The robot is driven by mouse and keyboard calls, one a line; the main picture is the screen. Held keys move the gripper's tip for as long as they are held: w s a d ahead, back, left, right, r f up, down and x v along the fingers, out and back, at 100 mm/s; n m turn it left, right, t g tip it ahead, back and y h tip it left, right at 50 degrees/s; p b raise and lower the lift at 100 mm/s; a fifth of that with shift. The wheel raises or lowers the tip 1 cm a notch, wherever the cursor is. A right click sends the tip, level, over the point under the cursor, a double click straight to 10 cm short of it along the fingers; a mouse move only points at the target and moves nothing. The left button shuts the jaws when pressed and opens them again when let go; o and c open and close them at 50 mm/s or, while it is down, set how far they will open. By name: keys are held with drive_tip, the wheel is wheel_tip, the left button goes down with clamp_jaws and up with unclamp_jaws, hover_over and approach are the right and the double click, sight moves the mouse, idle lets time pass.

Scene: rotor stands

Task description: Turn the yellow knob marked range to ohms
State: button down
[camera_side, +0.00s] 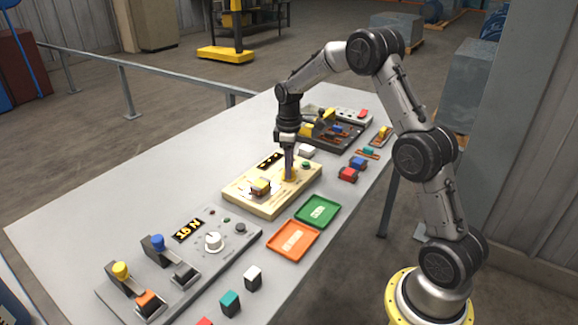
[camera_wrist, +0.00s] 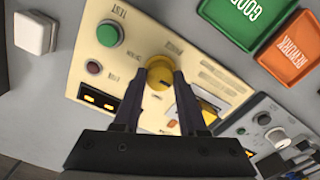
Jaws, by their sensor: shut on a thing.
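The yellow knob (camera_wrist: 160,72) sits on a cream panel (camera_wrist: 90,60) with a red button, a green button and a small display. My gripper (camera_wrist: 162,80) points down at the panel, and its two dark fingers are shut on the yellow knob, one on each side. In the side view my gripper (camera_side: 288,175) stands over the right half of the cream panel (camera_side: 240,195), and the knob (camera_side: 289,174) is mostly hidden by the fingers. The small lettering around the knob is too blurred to read, so I cannot tell its setting.
A grey panel (camera_side: 225,255) with a white knob and levers lies in front. Green (camera_side: 318,211) and orange (camera_side: 293,240) trays lie to the right.

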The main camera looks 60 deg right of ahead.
drive_tip(key=shift+m, duration=0.4)
drive_tip(key=m, duration=0.4)
drive_tip(key=shift+r+m, duration=0.1)
drive_tip(key=shift+m, duration=0.3)
drive_tip(key=m, duration=0.6)
drive_tip(key=shift+w, duration=0.1)
drive_tip(key=shift+c, duration=2.2)
unclamp_jaws()
wheel_tip(320, 180, up, 14)
